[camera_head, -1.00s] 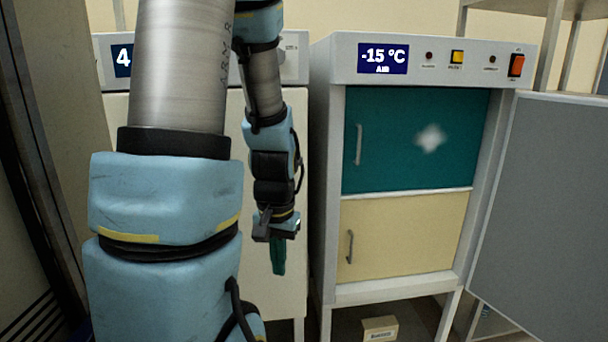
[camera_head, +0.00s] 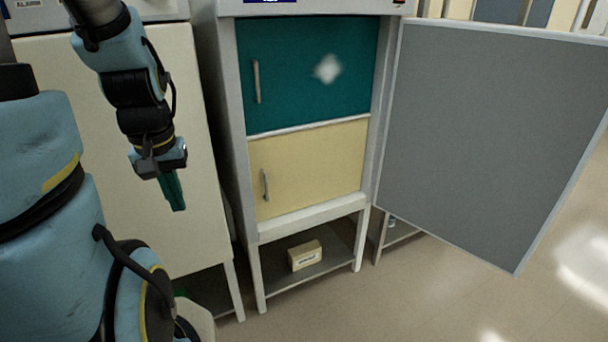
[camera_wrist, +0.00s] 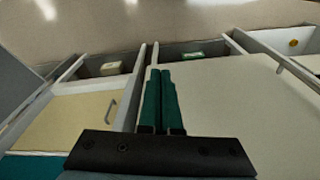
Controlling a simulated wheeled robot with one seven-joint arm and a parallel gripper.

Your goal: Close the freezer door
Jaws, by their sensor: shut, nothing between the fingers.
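The freezer (camera_head: 228,120) stands in the middle of the head view. Its grey outer door (camera_head: 485,130) is swung wide open to the right. Inside are a teal upper inner door (camera_head: 300,85) and a cream lower inner door (camera_head: 320,165), both shut, each with a handle on its left side. My gripper (camera_head: 175,192) has teal fingers, is shut and empty, and hangs left of the freezer, in front of the neighbouring cabinet. In the wrist view the shut fingers (camera_wrist: 163,100) point between the freezer's cream inner door (camera_wrist: 65,125) and the neighbouring cabinet's pale front.
A cream cabinet (camera_head: 120,110) stands close at left of the freezer. A small box (camera_head: 304,255) lies on the shelf under the freezer. The floor (camera_head: 430,300) in front and to the right is clear. The open door juts out over it.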

